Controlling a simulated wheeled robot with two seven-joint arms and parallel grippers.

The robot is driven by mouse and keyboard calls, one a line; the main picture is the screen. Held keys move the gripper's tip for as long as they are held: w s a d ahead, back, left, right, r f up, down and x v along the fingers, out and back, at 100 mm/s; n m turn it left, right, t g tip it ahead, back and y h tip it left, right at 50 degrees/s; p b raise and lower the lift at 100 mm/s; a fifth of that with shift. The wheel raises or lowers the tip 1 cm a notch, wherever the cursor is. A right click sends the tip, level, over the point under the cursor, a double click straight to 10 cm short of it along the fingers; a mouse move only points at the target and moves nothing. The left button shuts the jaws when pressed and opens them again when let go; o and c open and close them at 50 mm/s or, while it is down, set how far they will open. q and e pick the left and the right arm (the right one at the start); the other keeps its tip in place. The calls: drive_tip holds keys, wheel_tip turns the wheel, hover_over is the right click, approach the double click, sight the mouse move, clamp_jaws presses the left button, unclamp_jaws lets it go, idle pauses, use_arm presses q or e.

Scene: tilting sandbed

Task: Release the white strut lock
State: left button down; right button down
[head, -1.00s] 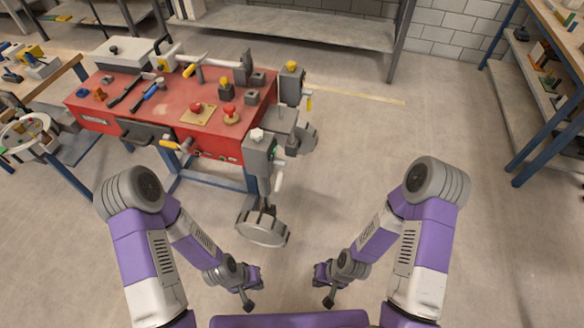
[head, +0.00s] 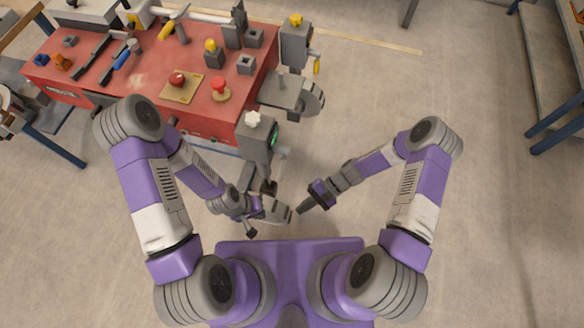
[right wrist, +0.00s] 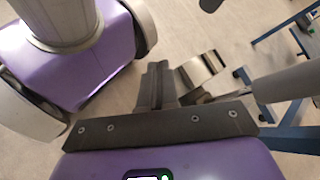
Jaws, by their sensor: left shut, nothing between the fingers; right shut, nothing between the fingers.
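A white star-shaped knob (head: 253,119) sits on top of a grey upright housing (head: 256,140) at the near right corner of the red bench. It looks like the white strut lock. My left gripper (head: 250,231) is shut and empty, low and nearer to me than the housing. My right gripper (head: 302,210) is shut and empty, below and right of the housing, apart from the knob. Its dark fingers (right wrist: 158,85) show together in the right wrist view, where the knob is not seen.
A grey round foot (head: 274,211) stands beside my left gripper, partly hidden. The red bench top (head: 150,75) carries a red button, tools and several blocks. A second housing with a yellow knob (head: 295,19) stands farther back.

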drive_tip(key=w+r+m+y+b, duration=0.2)
drive_tip(key=w+y, duration=0.5)
drive_tip(key=t+y, duration=0.3)
drive_tip(key=y, duration=0.3)
approach(282, 165)
drive_tip(key=a, duration=0.5)
drive_tip(key=shift+w+a, duration=0.1)
drive_tip(key=shift+a, duration=0.35)
drive_tip(key=m+t, duration=0.1)
drive_tip(key=m, duration=0.1)
drive_tip(key=s+r+m+t+p, duration=0.1)
drive_tip(key=m+t, duration=0.1)
drive_tip(key=s+m+t+p, duration=0.1)
drive_tip(key=m, duration=0.2)
drive_tip(key=shift+a+r+t+y, duration=0.15)
drive_tip(key=shift+a+t+y, duration=0.15)
drive_tip(key=shift+a+y, duration=0.1)
